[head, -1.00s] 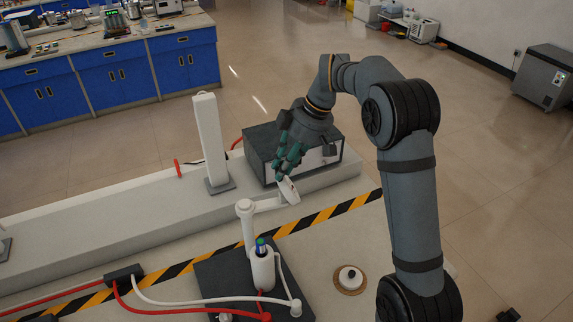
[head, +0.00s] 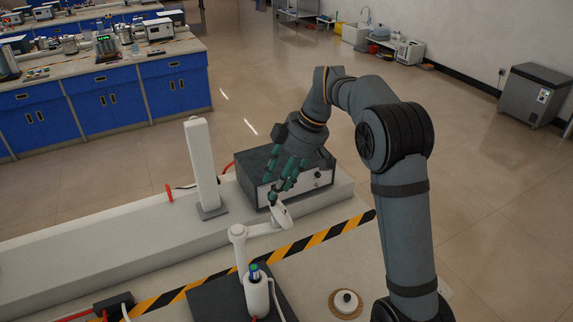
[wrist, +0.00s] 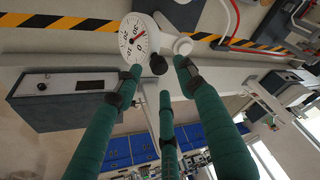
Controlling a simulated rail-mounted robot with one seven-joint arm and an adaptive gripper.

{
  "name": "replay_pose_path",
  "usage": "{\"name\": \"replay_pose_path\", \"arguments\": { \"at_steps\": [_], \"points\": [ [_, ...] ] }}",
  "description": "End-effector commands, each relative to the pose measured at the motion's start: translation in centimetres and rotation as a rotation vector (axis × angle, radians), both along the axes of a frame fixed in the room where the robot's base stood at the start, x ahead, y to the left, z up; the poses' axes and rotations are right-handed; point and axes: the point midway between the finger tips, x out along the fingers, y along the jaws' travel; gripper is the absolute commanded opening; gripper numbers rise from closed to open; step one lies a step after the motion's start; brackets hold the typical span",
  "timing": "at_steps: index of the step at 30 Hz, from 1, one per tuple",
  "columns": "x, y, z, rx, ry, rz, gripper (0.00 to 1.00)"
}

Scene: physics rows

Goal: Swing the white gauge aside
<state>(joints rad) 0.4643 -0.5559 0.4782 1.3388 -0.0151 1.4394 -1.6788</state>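The white gauge (head: 281,216) is held out to the right on a white arm from the top of a white post (head: 239,250). The wrist view shows its round numbered dial (wrist: 138,38) with a red needle, and a black knob (wrist: 158,65) beside it. My gripper (head: 283,190) is just above and behind the gauge in the head view. Its three green fingers are spread apart, and the wrist view shows the fingertips (wrist: 158,72) around the knob with gaps. I cannot tell whether any finger touches the gauge.
A dark grey box (head: 252,172) with a light front stands close behind the gripper. A tall white column (head: 202,165) rises to its left. Yellow-black striped tape (head: 318,238) crosses the bench. A white round knob (head: 345,302) sits on a brown disc in front.

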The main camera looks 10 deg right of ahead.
Motion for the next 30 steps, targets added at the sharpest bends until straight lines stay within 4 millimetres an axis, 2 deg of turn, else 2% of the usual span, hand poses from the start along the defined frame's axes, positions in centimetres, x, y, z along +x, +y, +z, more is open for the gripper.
{"name": "replay_pose_path", "arguments": {
  "at_steps": [1, 6, 13, 19, 30],
  "points": [
    [0.1, -0.4, 1.2, 0.000, -0.006, -0.001, 0.39],
    [-0.3, -1.8, 4.6, 0.001, -0.006, -0.002, 0.39],
    [-0.7, -3.0, 7.7, 0.001, -0.004, 0.000, 0.39],
    [-0.8, -3.3, 8.4, 0.001, -0.002, 0.001, 0.39],
    [-0.8, -3.2, 8.1, 0.001, -0.001, 0.002, 0.39]
  ]
}}
